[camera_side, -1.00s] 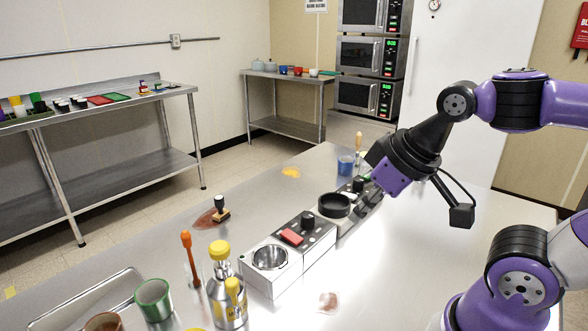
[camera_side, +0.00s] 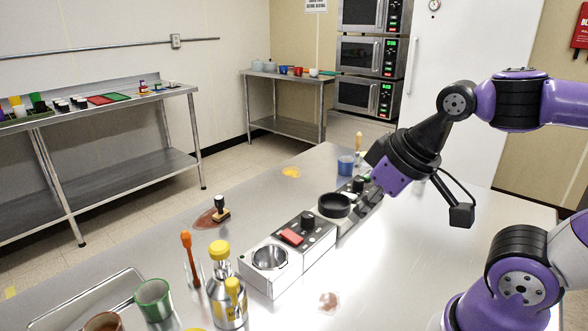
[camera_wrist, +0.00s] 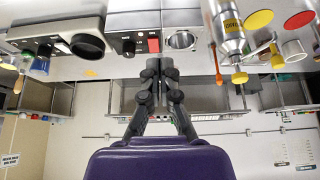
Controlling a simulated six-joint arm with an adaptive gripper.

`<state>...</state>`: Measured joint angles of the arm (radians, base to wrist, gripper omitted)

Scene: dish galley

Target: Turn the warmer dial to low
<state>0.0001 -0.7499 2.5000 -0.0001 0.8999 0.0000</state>
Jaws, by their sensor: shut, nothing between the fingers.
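Two white counter units with black panels stand end to end. One black dial (camera_side: 308,219) sits beside a red switch (camera_side: 291,237) and a metal bowl (camera_side: 270,257). Another black dial (camera_side: 358,184) is beyond a round black cup (camera_side: 334,205). I cannot tell which dial is the warmer's, nor read its setting. In the wrist view the dials show at left (camera_wrist: 45,50) and middle (camera_wrist: 128,45). My gripper (camera_wrist: 153,66) is shut and empty, its fingertips appearing just below the red switch there. In the side view the fingers are partly hidden near the far dial.
A yellow-capped bottle (camera_side: 226,290), an orange-handled tool (camera_side: 188,255), a green cup (camera_side: 154,299) and a metal tray (camera_side: 70,305) are at the front left. The counter right of the units is mostly clear.

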